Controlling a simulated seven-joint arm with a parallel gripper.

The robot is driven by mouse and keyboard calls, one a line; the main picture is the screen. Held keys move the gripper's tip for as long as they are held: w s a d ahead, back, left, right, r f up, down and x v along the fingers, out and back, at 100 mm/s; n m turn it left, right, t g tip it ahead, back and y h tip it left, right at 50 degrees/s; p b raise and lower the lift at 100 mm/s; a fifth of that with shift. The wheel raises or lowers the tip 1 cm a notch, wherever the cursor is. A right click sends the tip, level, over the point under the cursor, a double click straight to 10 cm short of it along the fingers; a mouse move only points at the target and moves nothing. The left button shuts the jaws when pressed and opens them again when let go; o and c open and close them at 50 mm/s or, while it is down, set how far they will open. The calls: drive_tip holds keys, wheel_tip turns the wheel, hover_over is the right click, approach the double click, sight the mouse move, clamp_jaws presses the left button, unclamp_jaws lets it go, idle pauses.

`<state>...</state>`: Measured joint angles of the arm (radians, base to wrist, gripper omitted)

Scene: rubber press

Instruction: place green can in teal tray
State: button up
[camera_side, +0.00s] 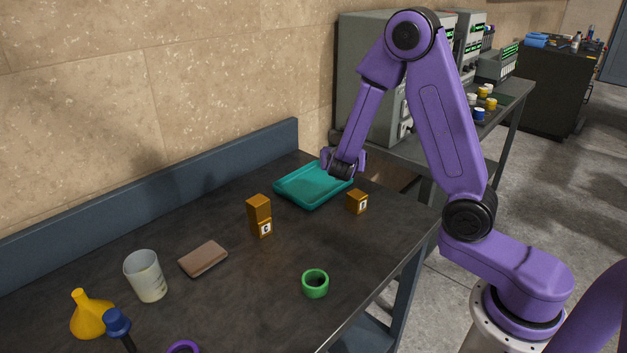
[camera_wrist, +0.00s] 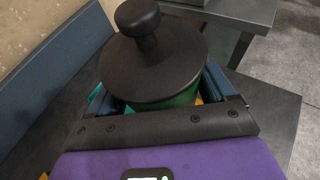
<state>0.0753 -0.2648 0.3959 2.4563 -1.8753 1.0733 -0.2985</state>
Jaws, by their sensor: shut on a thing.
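My gripper (camera_side: 345,162) is low over the right back part of the teal tray (camera_side: 300,188) in the side view. It is shut on the green can (camera_wrist: 155,65), which has a wide black lid with a round knob. In the wrist view the lid hides most of the can; only a strip of green shows beneath it. A bit of the teal tray (camera_wrist: 97,100) shows to its left. In the side view my gripper mostly hides the can, so I cannot tell whether it touches the tray floor.
Two stacked orange-brown blocks (camera_side: 259,214) and a single block (camera_side: 356,201) stand near the tray. A green ring (camera_side: 315,283), brown wallet-like item (camera_side: 203,259), pale cup (camera_side: 146,276) and yellow funnel (camera_side: 90,315) lie nearer. A raised blue-grey edge (camera_side: 150,200) runs behind.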

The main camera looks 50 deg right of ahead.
drive_tip(key=w+d+f, duration=0.2)
drive_tip(key=w+f, duration=0.2)
drive_tip(key=w, duration=0.5)
hover_over(313, 186)
drive_tip(key=s, duration=0.1)
wheel_tip(313, 186, down, 4)
drive_tip(key=shift+s+a+f, duration=0.1)
drive_tip(key=shift+s+f, duration=0.05)
drive_tip(key=shift+f, duration=0.05)
drive_tip(key=shift+w+f, duration=0.5)
drive_tip(key=shift+f, duration=0.15)
drive_tip(key=shift+w+f, duration=0.1)
drive_tip(key=shift+f, duration=1.5)
drive_tip(key=shift+f, duration=0.1)
drive_tip(key=o, duration=1.1)
drive_tip(key=shift+c, duration=0.2)
